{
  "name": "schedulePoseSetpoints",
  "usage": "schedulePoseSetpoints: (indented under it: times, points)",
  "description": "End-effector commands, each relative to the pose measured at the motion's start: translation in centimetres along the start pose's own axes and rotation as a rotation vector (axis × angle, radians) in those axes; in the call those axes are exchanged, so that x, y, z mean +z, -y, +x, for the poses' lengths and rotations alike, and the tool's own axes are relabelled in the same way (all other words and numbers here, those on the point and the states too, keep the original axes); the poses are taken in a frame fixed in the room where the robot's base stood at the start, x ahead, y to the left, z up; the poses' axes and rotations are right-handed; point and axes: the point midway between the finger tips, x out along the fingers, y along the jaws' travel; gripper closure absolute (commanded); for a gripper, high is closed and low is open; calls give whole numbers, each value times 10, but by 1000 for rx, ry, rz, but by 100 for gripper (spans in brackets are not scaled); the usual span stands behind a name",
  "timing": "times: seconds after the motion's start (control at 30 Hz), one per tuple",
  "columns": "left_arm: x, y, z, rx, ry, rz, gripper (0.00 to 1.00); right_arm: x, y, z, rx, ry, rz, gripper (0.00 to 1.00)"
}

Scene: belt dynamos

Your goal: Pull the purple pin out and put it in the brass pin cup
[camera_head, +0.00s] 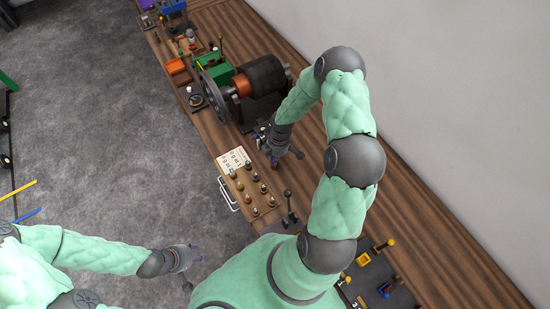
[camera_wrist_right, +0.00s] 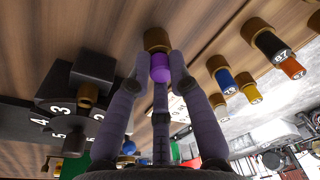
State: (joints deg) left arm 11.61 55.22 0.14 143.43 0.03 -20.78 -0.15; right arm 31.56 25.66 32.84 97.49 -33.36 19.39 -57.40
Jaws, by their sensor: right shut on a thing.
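My right gripper (camera_head: 275,161) is low over the bench, just beyond the board of small pegs. A brass cylinder (camera_wrist_right: 157,40) lies directly past the purple part, toward the wooden surface. I cannot tell whether the pin sits in this cylinder or only in front of it, or whether it is the brass pin cup. My left gripper (camera_head: 190,259) hangs over the floor, away from the bench; its fingers are too small to read.
A wooden board (camera_head: 256,202) with several small pegs and a white handle stands at the bench edge, near a paper card (camera_head: 235,160). A dark block (camera_wrist_right: 60,92) bears numbers. A belt dynamo (camera_head: 262,76) stands farther back. Bare bench lies right of my right arm.

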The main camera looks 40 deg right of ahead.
Motion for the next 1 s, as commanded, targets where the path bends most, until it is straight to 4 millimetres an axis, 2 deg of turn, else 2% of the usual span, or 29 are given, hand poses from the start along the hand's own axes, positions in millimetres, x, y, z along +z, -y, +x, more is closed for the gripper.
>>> schedulePoseSetpoints:
  times: [0.03,0.07,0.13,0.17,0.57,0.67,1.0]
  points:
    - [0,1,2,0,0,0,60,0,0,2,0,0,0,100]
    - [0,0,1,0,0,0,60,0,0,2,0,0,0,74]
    - [0,0,1,0,0,0,60,0,0,1,0,0,0,54]
    - [0,0,1,0,0,0,60,0,0,1,0,0,0,52]
    - [0,0,1,0,0,0,60,0,0,-4,1,0,0,52]
    - [0,0,1,0,0,0,60,0,-1,-16,2,1,0,52]
    - [0,0,1,0,0,0,60,0,-1,-82,4,0,0,52]
